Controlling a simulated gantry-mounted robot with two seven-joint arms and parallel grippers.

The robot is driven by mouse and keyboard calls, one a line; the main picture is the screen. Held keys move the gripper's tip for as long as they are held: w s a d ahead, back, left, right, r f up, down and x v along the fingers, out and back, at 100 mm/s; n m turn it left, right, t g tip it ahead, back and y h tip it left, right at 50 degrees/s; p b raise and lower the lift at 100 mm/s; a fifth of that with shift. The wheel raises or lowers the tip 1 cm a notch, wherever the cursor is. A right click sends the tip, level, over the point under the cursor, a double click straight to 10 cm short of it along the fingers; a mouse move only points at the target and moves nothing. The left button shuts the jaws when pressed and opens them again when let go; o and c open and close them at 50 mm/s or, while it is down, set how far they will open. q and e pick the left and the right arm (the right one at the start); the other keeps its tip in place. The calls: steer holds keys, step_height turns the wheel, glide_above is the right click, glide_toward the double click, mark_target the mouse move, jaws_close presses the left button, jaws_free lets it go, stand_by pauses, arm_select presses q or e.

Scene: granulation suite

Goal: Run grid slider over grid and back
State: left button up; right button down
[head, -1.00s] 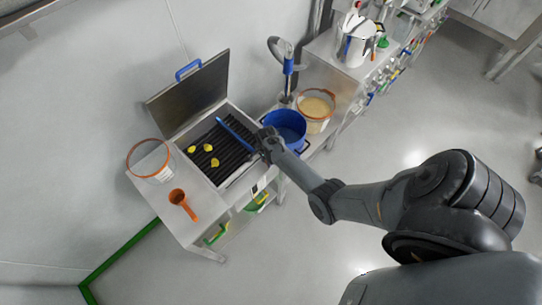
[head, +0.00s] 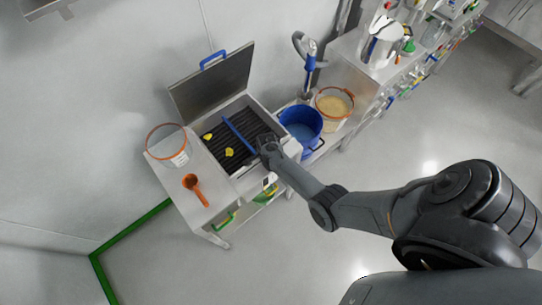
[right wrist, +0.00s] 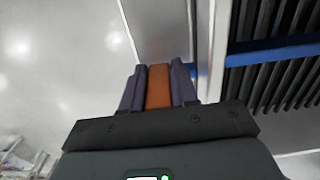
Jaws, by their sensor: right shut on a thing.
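The grid slider (head: 238,132) is a long blue bar lying across the dark slatted grid (head: 216,144). In the right wrist view the blue bar (right wrist: 280,50) crosses the slats at the right. My right gripper (head: 264,146) is at the bar's near end, beside the grid box's front rim. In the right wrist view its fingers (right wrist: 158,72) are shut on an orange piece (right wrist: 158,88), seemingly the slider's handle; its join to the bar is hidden. Two yellow lumps (head: 229,152) show on the grid left of the bar. My left gripper is out of view.
The box's lid (head: 212,82) stands open behind the grid. A clear orange-rimmed tub (head: 168,146) and an orange scoop (head: 194,188) are on the bench at left. A blue bucket (head: 302,125) and a tub of pale powder (head: 335,104) stand at right.

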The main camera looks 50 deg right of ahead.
mark_target(246, 184)
steer(key=shift+a, duration=0.25)
steer(key=shift+w+a+p, duration=0.15)
steer(key=shift+w+a, duration=0.1)
steer(key=shift+a, duration=0.85)
steer(key=shift+w+a+p, duration=0.15)
steer(key=shift+w+a, duration=0.1)
steer(key=shift+a, duration=0.8)
steer(key=shift+w+a, duration=0.25)
steer(key=shift+a, duration=0.9)
steer(key=shift+w+a, duration=0.25)
steer(key=shift+a, duration=0.85)
steer(key=shift+w+a, duration=0.15)
steer(key=shift+a, duration=0.55)
steer(key=shift+w+a, duration=0.15)
steer(key=shift+a, duration=0.5)
steer(key=shift+d, duration=0.1)
